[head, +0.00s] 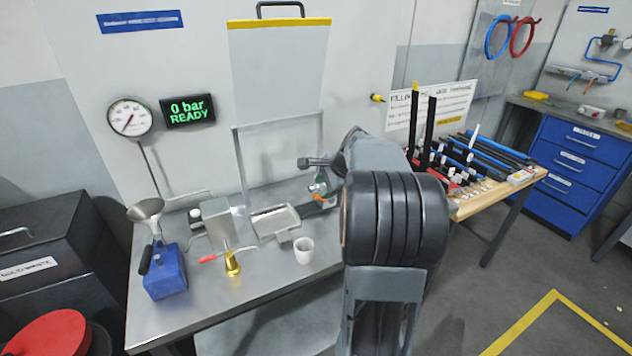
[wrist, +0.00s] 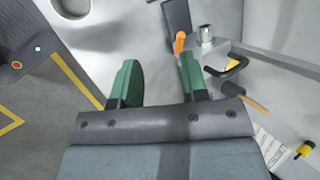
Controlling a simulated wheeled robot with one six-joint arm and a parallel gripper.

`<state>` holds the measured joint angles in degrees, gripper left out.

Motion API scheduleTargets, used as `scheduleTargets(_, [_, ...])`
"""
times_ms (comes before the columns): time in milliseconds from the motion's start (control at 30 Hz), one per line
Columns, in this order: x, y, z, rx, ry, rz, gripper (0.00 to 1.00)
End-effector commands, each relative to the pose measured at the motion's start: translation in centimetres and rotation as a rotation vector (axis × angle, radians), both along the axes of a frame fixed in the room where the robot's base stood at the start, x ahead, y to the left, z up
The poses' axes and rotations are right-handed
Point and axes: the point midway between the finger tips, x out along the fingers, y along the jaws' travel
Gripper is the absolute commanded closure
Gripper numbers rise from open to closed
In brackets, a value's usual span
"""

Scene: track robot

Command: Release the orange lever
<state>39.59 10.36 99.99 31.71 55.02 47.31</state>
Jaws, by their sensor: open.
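The orange lever (wrist: 180,42) shows in the wrist view just beyond the tip of my right green finger, beside a silver cylindrical fitting (wrist: 205,35) and a dark grey plate (wrist: 176,18). My gripper (wrist: 158,64) is open, with its two green fingers wide apart and nothing between them. The lever lies toward the right finger's side, not centred in the gap; I cannot tell whether they touch. In the head view a small orange patch (head: 317,188) shows by the gripper at the bench's back right, where my arm hides most of it.
The steel bench (head: 290,285) holds a blue container (head: 166,278) with a funnel, a brass piece (head: 232,264) with a red handle, a white cup (head: 303,250) and a tray (head: 276,221). A rack table (head: 490,198) stands right.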

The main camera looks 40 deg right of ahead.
Motion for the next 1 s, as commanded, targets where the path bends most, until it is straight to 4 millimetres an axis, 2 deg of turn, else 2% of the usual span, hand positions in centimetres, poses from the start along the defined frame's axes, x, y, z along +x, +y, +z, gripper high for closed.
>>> scheduleTargets(33, [0.1, -1.8, 1.0, 0.034, -0.008, -0.067, 0.6])
scheduleTargets(100, [0.4, -3.3, 1.1, 0.07, -0.018, -0.132, 0.6])
scheduleTargets(200, [1.0, -4.2, 0.6, 0.097, -0.025, -0.177, 0.6])
scheduleTargets(700, [6.0, -2.9, -6.9, 0.1, -0.025, -0.176, 0.6])
scheduleTargets(1000, [7.8, -2.5, -9.5, 0.098, -0.027, -0.178, 0.6])
